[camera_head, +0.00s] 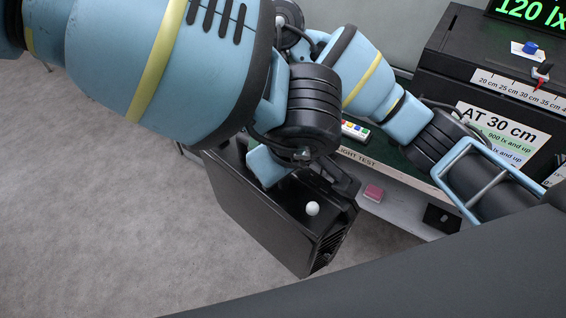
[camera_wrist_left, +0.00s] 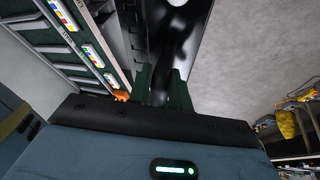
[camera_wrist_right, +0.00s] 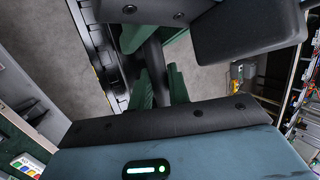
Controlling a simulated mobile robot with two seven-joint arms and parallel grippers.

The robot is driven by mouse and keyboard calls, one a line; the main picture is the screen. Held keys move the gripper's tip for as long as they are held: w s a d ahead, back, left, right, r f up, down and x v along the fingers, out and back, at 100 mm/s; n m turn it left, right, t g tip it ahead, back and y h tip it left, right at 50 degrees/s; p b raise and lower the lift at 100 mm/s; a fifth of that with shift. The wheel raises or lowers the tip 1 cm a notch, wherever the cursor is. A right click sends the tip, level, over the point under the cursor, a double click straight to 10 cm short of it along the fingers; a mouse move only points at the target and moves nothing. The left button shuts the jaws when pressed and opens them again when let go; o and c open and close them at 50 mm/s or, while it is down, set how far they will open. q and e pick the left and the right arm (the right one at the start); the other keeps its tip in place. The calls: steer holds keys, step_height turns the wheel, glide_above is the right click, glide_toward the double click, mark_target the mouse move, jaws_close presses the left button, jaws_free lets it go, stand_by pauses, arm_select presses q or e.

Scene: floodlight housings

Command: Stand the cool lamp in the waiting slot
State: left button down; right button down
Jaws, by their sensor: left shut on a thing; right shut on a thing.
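A black floodlight housing (camera_head: 262,215) with a white round knob (camera_head: 312,208) hangs tilted in front of the bench in the head view. Whether it is the cool lamp cannot be read. My left gripper (camera_wrist_left: 163,85) is shut on a black bar between its green fingers; the white knob (camera_wrist_left: 178,3) shows above it. My right gripper (camera_wrist_right: 158,85) is also shut on a black bar, apparently of the same housing. In the head view my arms hide both sets of fingertips. I cannot identify the waiting slot.
The bench front (camera_head: 398,182) carries a "LIGHT TEST" label and a red pad (camera_head: 373,193). A black test box (camera_head: 450,60) with a centimetre scale, an "AT 30 cm" sign (camera_head: 500,132) and a "120 lx" display (camera_head: 532,12) stands right. Grey floor (camera_head: 90,200) at left is clear.

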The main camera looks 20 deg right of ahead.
steer(key=shift+r, duration=0.35)
stand_by(0.4)
steer(key=c, duration=1.3)
jaws_free()
steer(key=shift+f, duration=0.15)
steer(key=shift+o, duration=0.2)
steer(key=v, duration=1.2)
